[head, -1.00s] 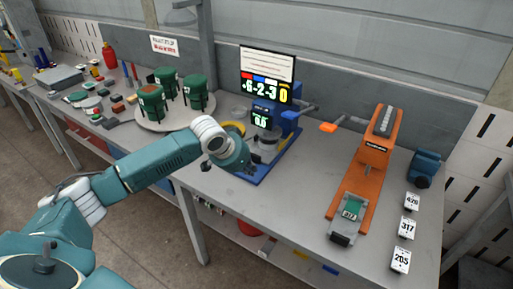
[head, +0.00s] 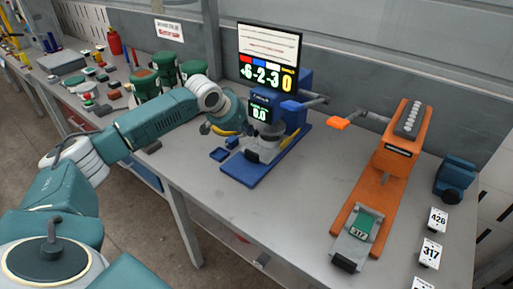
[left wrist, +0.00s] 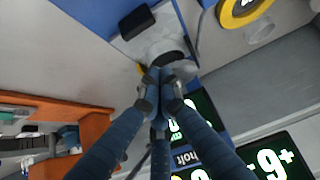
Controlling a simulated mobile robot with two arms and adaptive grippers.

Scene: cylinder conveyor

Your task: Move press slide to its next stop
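An orange press (head: 393,150) with a dark ribbed top stands at the right of the bench. A grey slide (head: 350,243) with a green display that appears to read 317 sits at the near end of its orange bed. My left gripper (head: 238,125) is beside the blue instrument (head: 286,118), well left of the press. In the left wrist view its fingers (left wrist: 163,76) come together, with nothing clearly held between them, close to a grey round post (left wrist: 166,45). Whether they touch the post is unclear. My right gripper does not show.
A lever with an orange handle (head: 339,123) juts left from the press. A blue device (head: 455,178) and white number cards (head: 431,252) lie to its right. Green containers (head: 145,84) stand behind my left arm.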

